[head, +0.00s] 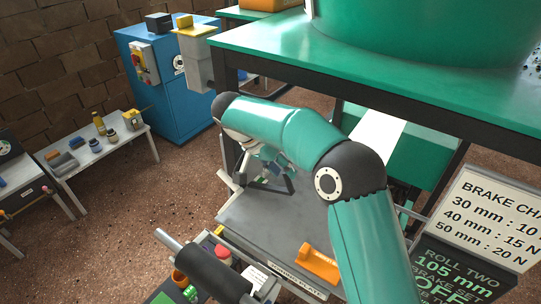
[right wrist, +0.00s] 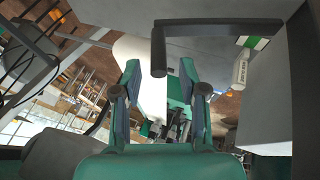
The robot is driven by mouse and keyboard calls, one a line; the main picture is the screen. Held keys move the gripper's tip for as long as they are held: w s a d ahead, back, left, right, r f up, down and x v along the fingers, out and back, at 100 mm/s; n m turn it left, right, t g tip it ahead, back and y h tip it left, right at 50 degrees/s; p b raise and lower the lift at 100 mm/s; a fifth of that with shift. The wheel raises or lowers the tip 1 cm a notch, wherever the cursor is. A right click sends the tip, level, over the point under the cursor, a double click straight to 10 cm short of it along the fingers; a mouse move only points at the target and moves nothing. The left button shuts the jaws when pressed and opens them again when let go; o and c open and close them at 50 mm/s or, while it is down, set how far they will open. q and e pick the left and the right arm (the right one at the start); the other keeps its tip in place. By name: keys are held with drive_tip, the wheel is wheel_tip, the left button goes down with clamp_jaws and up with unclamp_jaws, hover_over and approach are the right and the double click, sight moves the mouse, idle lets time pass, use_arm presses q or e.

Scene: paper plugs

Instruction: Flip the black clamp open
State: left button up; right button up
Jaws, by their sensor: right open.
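In the right wrist view a black angled bar, which looks like the black clamp (right wrist: 220,27), crosses the upper middle. Its short bent end hangs just beyond and between my fingertips. My right gripper (right wrist: 159,72) is open, with its two fingers apart and nothing held between them. I cannot tell whether a finger touches the bar. In the head view my right gripper (head: 262,160) is over the far left part of the grey machine top (head: 265,225), partly hidden by my teal arm. My left gripper is not in view.
A green table (head: 400,80) stands close behind my right arm. An orange block (head: 320,264) lies on the near part of the machine top. A dark cylinder on a grey shaft (head: 205,268) lies in front. Brake chart signs (head: 490,215) stand at the right.

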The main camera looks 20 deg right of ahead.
drive_tip(key=v, duration=0.7)
drive_tip(key=shift+a, duration=0.15)
